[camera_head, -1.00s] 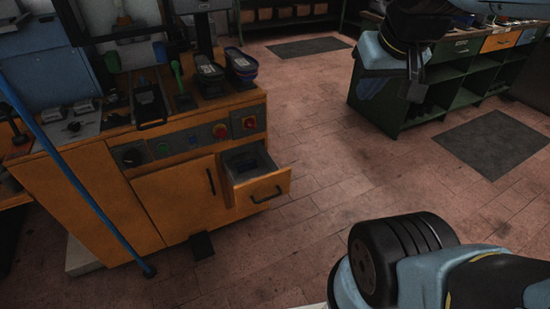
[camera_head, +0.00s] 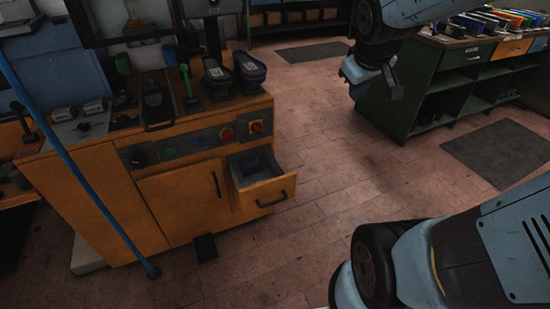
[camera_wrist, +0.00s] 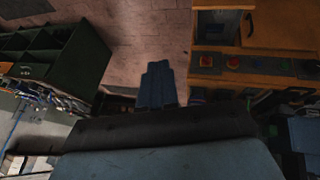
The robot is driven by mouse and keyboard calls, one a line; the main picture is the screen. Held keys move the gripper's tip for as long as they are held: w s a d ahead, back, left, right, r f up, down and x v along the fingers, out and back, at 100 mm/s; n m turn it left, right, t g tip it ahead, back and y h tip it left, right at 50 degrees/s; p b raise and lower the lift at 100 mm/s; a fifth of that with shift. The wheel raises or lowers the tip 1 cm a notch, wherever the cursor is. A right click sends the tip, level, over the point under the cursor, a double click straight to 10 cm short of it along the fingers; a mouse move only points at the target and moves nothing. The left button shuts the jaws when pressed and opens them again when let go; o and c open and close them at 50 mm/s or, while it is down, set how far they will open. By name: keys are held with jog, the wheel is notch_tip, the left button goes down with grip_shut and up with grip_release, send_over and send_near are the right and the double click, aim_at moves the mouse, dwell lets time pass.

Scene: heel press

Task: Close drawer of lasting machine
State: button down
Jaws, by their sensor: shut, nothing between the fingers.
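The lasting machine (camera_head: 160,205) is an orange cabinet on the left in the head view. My gripper (camera_head: 372,84) is in the air at the upper right of the head view, well right of and apart from the drawer. In the wrist view my gripper (camera_wrist: 158,75) is shut and empty.
A green shelf unit (camera_head: 440,90) stands at the back right. A blue pole (camera_head: 85,165) slants in front of the machine, and a dark pedal (camera_head: 205,248) sits at its foot. Shoes (camera_head: 250,74) stand on its top. The brick floor (camera_head: 315,170) right of the drawer is clear.

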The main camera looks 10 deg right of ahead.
jog(key=w+d+f+n, duration=0.2)
jog(key=w+f+n, duration=0.3)
jog(key=w+f, duration=0.4)
jog(key=n+g+y, duration=0.1)
jog(key=n+y, duration=0.7)
jog(key=n, duration=0.3)
send_near(274, 186)
notch_tip(274, 186, down, 3)
jog(key=s+a, duration=0.1)
jog(key=s, duration=0.1)
jog(key=w, duration=0.1)
jog(key=w+a, duration=0.1)
jog(key=shift+w+f, duration=0.35)
jog(key=shift+w+a, duration=0.2)
jog(key=shift+w, duration=0.4)
